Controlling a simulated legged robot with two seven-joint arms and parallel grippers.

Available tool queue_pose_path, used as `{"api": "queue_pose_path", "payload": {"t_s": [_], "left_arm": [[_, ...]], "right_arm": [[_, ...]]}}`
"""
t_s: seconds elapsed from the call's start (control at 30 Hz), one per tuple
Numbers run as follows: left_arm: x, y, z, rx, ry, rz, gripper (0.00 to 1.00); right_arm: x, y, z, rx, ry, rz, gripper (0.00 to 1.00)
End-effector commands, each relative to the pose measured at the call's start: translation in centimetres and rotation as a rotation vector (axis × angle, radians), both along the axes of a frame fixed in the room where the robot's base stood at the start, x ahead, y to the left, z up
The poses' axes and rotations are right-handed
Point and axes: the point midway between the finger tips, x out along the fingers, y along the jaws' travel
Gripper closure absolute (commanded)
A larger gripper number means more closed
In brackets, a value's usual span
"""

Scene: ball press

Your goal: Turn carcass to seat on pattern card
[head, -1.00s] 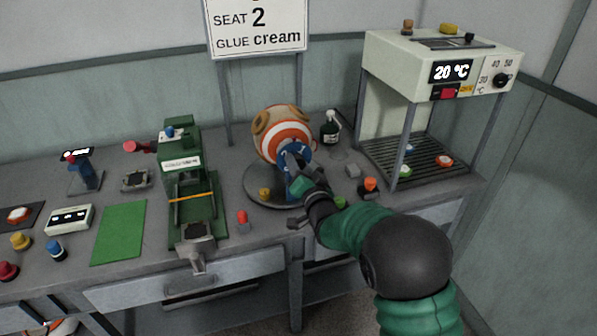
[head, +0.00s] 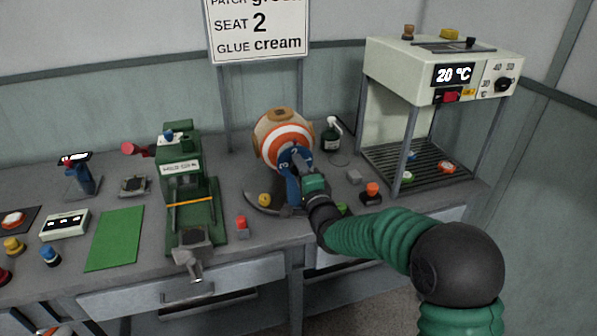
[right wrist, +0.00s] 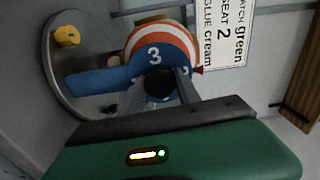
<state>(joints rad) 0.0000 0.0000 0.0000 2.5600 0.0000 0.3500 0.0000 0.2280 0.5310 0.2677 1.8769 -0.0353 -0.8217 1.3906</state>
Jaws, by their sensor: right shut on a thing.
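The carcass (head: 277,134) is a round ball with orange and white rings and tan patches. It sits on a round grey turntable (head: 250,197) at the back middle of the bench. A blue part marked with numerals (right wrist: 110,82) is at its front, with a "3" readable in the right wrist view. My right gripper (head: 299,166) is shut at this blue part, on its dark centre (right wrist: 160,85); the fingers partly hide it. My left gripper is out of view.
A green press (head: 190,190) stands left of the turntable, with a green sheet (head: 115,238) beside it. A yellow knob (head: 264,199) sits on the turntable. A dark bottle (head: 332,136) and a heater reading 20 °C (head: 440,70) stand to the right.

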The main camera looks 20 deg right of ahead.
Motion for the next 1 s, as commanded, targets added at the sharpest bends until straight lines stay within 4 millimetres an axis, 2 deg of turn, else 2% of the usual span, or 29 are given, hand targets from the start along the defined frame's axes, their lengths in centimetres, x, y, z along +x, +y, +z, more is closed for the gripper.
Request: {"api": "queue_pose_path", "payload": {"t_s": [0.23, 0.67, 0.7, 0.87, 1.0], "left_arm": [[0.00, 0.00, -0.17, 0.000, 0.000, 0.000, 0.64], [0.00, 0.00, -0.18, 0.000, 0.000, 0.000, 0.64], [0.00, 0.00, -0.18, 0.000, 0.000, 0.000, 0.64], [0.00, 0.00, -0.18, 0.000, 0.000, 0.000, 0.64], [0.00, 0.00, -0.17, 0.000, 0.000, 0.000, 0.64]], "right_arm": [[-0.03, -0.30, -0.36, 0.061, 0.008, -0.005, 1.00], [-0.04, -0.29, -0.49, 0.072, 0.012, -0.006, 1.00], [-0.04, -0.29, -0.50, 0.071, 0.012, -0.006, 0.58], [-0.03, -0.22, -0.40, 0.071, 0.010, -0.004, 0.39], [-0.03, -0.13, -0.28, 0.070, 0.007, -0.002, 0.39]]}}
